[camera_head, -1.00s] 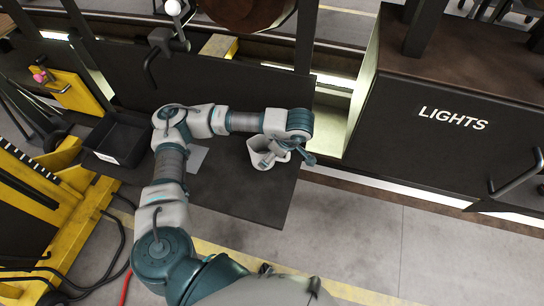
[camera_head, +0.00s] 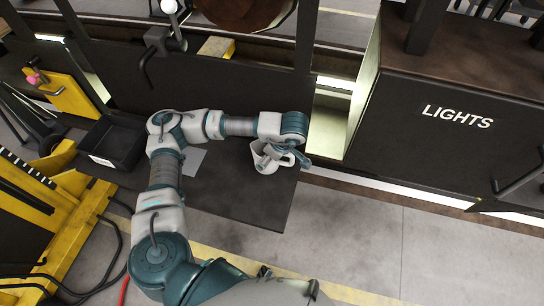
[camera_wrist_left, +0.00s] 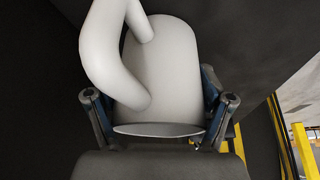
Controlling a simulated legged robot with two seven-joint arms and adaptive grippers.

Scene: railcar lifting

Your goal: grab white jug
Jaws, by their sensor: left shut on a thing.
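The white jug (camera_head: 263,164) is at the right end of the dark table, partly covered by my left gripper (camera_head: 286,158). In the left wrist view the jug (camera_wrist_left: 172,75) fills the middle, with its curved handle to the left and its rim towards the gripper. My left gripper (camera_wrist_left: 160,101) has a finger on each side of the jug body and is shut on it. I cannot tell whether the jug's base touches the table. My right gripper is not in view.
The dark table (camera_head: 235,198) holds a black tray (camera_head: 113,142) and a grey flat sheet (camera_head: 193,160) left of the jug. A dark cabinet marked LIGHTS (camera_head: 455,130) stands to the right. Yellow equipment (camera_head: 60,235) is at the left. Open floor lies in front.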

